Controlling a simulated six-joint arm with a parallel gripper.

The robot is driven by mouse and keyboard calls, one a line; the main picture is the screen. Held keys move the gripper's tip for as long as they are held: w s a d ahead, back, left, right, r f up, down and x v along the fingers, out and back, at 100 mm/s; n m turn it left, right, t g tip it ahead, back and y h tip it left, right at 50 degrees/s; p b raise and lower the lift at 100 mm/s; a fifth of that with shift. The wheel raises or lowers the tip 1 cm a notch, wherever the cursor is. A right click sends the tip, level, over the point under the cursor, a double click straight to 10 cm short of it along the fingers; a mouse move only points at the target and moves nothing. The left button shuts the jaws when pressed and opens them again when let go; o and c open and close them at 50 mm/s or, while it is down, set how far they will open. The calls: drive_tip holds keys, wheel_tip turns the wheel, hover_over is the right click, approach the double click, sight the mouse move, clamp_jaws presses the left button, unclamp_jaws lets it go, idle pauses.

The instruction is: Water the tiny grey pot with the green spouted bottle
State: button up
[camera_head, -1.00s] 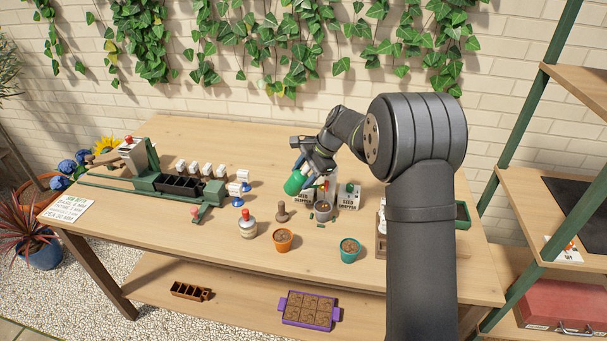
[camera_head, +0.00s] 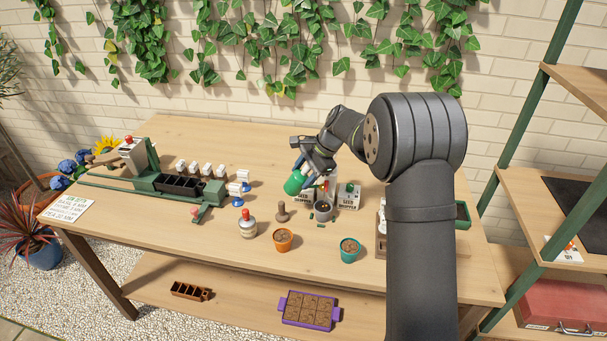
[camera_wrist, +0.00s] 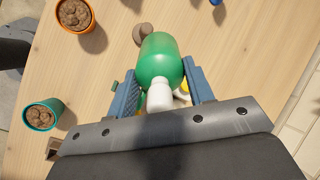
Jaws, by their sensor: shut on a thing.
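The green spouted bottle (camera_head: 293,184) is in my gripper (camera_wrist: 162,76), which is shut on it. In the wrist view the bottle's green body (camera_wrist: 158,55) lies between the two blue fingers, with its white neck (camera_wrist: 160,95) toward the palm. In the head view the bottle is tilted and held above the table, just up and left of the tiny grey pot (camera_head: 322,212). The pot stands upright on the table. I cannot make out the spout tip or any water. The pot is not identifiable in the wrist view.
Printed white packets (camera_head: 348,196) stand close to the right of the pot. A brown stamp-like tool (camera_head: 282,212) and a red-topped bottle (camera_head: 248,228) stand to its left. An orange pot (camera_head: 283,240) and a teal pot (camera_head: 349,250) stand nearer the front edge.

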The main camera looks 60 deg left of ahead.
drive_tip(key=shift+s+a+r+n+h, duration=0.15)
drive_tip(key=shift+s+a+n+h, duration=0.15)
drive_tip(key=shift+n, duration=0.2)
drive_tip(key=s+a+r+n+t+h, duration=0.1)
drive_tip(key=n, duration=0.1)
drive_tip(key=s+r+n+t+h, duration=0.1)
drive_tip(key=n, duration=0.1)
drive_tip(key=shift+a+r+t+h, duration=0.2)
drive_tip(key=shift+a+t+h, duration=0.1)
drive_tip(key=shift+a+h, duration=0.1)
drive_tip(key=shift+a+r+n+t+h, duration=0.2)
drive_tip(key=shift+r+n+t+h, duration=0.25)
drive_tip(key=shift+r+t, duration=0.25)
